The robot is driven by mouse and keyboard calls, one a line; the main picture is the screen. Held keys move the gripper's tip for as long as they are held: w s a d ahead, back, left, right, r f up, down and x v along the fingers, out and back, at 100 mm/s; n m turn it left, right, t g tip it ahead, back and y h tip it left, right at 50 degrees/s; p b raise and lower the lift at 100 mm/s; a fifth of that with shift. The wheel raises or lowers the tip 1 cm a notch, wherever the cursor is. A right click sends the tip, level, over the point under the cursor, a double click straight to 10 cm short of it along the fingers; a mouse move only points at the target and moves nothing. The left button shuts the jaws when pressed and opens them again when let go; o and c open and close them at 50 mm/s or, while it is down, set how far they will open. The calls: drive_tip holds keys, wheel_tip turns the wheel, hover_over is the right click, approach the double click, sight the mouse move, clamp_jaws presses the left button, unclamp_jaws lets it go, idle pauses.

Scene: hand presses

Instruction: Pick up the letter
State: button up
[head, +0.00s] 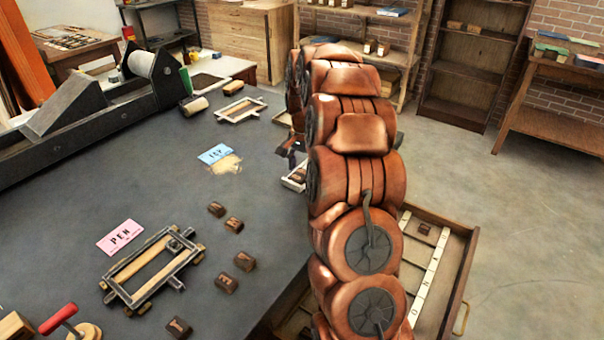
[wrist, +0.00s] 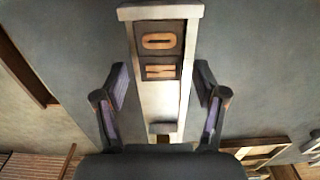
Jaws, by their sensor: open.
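In the wrist view, two dark wooden letter blocks lie at the far end of a pale narrow tray (wrist: 160,104). One block (wrist: 159,39) shows an O shape and the other (wrist: 160,72) an N or Z shape. My gripper (wrist: 161,88) is open, with one finger on each side of the tray; nothing is clearly held. Contact with the tray cannot be told. In the head view, my gripper (head: 290,147) is partly hidden by my arm, near the pale tray (head: 296,179) at the table's right edge. Several loose letter blocks (head: 234,224) lie on the dark table (head: 70,195).
A pink PEN card (head: 120,237) lies beside a wooden and metal frame (head: 150,266). A blue ICY card (head: 215,154) lies further back, near another frame (head: 240,109). A hand press (head: 110,105) stands at left. An open drawer (head: 455,262) with a small block (head: 424,229) juts out right.

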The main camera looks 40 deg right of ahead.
drive_tip(key=c, duration=0.9)
drive_tip(key=shift+c, duration=0.2)
